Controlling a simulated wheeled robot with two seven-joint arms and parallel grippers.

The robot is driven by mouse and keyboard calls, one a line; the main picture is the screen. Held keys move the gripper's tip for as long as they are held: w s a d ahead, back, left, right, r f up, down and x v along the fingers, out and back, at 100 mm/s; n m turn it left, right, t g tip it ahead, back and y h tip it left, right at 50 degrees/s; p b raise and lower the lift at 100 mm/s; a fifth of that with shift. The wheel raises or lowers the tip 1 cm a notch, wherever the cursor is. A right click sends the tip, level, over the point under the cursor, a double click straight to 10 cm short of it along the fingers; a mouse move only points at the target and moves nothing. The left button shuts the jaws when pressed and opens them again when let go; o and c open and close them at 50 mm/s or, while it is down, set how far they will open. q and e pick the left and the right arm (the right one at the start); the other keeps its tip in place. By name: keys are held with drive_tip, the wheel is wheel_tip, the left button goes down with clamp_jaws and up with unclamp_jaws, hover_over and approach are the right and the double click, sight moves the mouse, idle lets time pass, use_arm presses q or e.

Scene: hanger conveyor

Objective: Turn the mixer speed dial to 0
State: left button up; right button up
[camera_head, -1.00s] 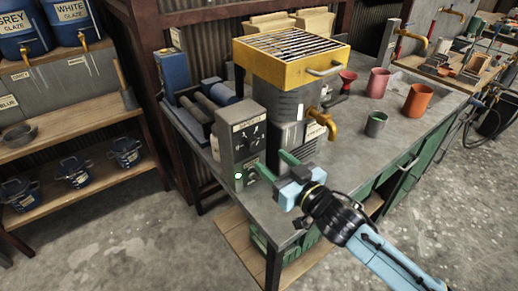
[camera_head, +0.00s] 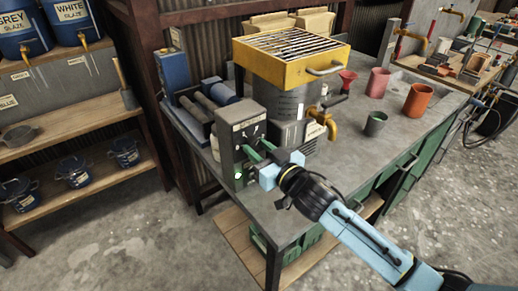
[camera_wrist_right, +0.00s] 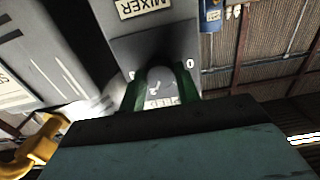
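The grey mixer control box (camera_head: 240,133) stands at the near left corner of the bench. Its face also shows in the right wrist view, with a MIXER label (camera_wrist_right: 143,8) and a "0" mark. The grey speed dial (camera_wrist_right: 160,80) sits between the green fingers of my right gripper (camera_wrist_right: 161,90), which lie close against its two sides. In the head view my right gripper (camera_head: 258,152) is at the front of the box, and its fingers hide most of the dial. The dial's exact setting is hard to read. My left gripper is not in view.
A grey mixer drum (camera_head: 283,104) with a yellow grated top (camera_head: 291,62) and a brass tap (camera_head: 329,122) stands close beside the box. A green cup (camera_head: 375,125), pink cup (camera_head: 378,82) and orange cup (camera_head: 418,101) stand farther right. The front bench top is clear.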

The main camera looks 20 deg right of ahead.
drive_tip(key=c, duration=0.4)
drive_tip(key=n+p, duration=0.2)
drive_tip(key=n, duration=0.2)
drive_tip(key=shift+r, duration=0.1)
drive_tip(key=n+p, duration=0.1)
drive_tip(key=n, duration=0.2)
drive_tip(key=shift+d, duration=0.1)
drive_tip(key=n+p, duration=0.1)
drive_tip(key=n, duration=0.2)
drive_tip(key=shift+n, duration=0.4)
drive_tip(key=n+p, duration=0.1)
drive_tip(key=n, duration=0.5)
drive_tip(key=n+p, duration=0.1)
drive_tip(key=n, duration=0.6)
